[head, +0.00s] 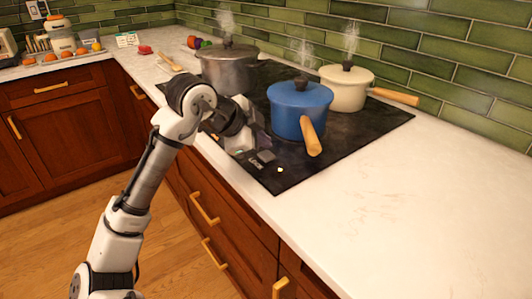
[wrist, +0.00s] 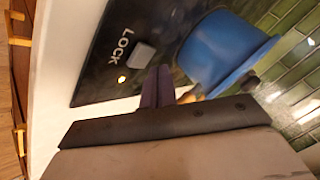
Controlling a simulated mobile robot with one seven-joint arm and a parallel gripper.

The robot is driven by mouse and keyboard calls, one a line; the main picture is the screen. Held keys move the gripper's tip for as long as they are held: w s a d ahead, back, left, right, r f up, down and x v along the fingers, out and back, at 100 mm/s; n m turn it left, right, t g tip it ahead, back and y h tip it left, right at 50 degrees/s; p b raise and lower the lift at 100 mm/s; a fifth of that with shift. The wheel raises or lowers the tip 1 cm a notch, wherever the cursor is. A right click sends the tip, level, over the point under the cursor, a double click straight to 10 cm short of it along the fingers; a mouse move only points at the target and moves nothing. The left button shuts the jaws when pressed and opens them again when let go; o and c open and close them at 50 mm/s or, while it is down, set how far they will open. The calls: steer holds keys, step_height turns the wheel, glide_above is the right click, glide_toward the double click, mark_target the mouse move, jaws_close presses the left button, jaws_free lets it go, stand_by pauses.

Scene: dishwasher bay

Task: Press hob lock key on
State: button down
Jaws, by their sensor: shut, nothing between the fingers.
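The hob lock key is a small grey square (head: 266,156) near the front edge of the black hob (head: 345,140). White LOCK lettering and a small glowing pale-yellow light lie beside it. In the wrist view the key (wrist: 144,54) shows clearly, with the light (wrist: 121,79) lit near it. My gripper (head: 262,141) is just behind and left of the key in the head view. In the wrist view its dark, purplish fingers (wrist: 159,72) are shut together and empty, with their tips close to the key. I cannot tell whether they touch the hob.
A blue pot (head: 298,112) with a wooden handle (head: 311,138) stands close to my gripper. A steaming steel pot (head: 228,72) and a cream pot (head: 345,88) stand further back. The white counter (head: 420,190) is clear at right.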

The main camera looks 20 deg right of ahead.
mark_target(262, 156)
steer(key=shift+r+p, duration=1.9)
steer(key=shift+r, duration=0.75)
